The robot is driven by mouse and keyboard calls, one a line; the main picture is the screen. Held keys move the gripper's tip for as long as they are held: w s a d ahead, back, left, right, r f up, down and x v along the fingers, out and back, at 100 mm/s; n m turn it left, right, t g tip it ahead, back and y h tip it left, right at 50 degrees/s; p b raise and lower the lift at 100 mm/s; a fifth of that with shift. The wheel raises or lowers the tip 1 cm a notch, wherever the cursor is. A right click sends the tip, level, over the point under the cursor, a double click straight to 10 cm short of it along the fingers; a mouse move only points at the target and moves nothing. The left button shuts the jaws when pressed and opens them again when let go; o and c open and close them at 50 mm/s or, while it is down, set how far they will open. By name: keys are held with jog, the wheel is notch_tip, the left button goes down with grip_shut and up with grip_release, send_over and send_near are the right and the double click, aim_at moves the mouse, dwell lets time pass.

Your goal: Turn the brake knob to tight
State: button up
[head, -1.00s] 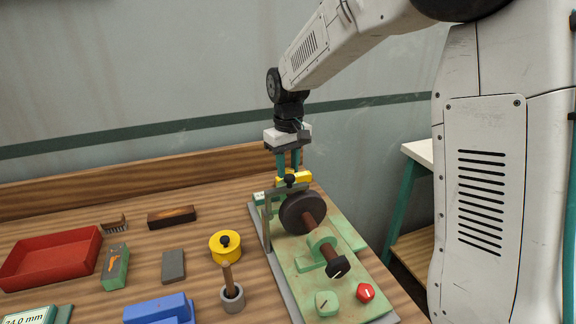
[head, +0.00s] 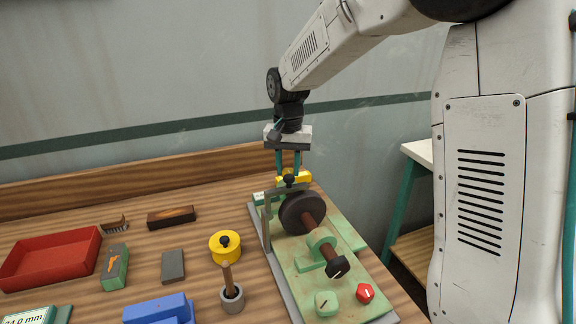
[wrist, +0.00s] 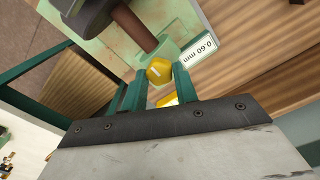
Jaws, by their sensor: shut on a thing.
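My gripper (head: 288,168) points straight down at the far end of the green drum machine (head: 300,275). It is shut on a yellow knob (wrist: 159,70) with a white mark line, seen between the teal fingers in the wrist view. In the head view the yellow knob (head: 300,177) is partly hidden by a black ball knob (head: 289,180) on a grey bracket. No lettering for tight is readable. A red knob (head: 365,293), a pale green knob (head: 327,303) and a black knob (head: 337,267) sit at the near end.
A dark drum (head: 301,213) on a brown shaft stands close in front of my gripper. A label reading 0.60 mm (wrist: 199,52) is beside the knob.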

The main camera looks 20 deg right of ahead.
aim_at(289, 170)
jog(key=shift+w+r, duration=0.1)
dwell(0.3)
jog(key=o, duration=1)
jog(key=shift+d, duration=0.1)
notch_tip(289, 170, up, 8)
jog(key=shift+f, duration=0.15)
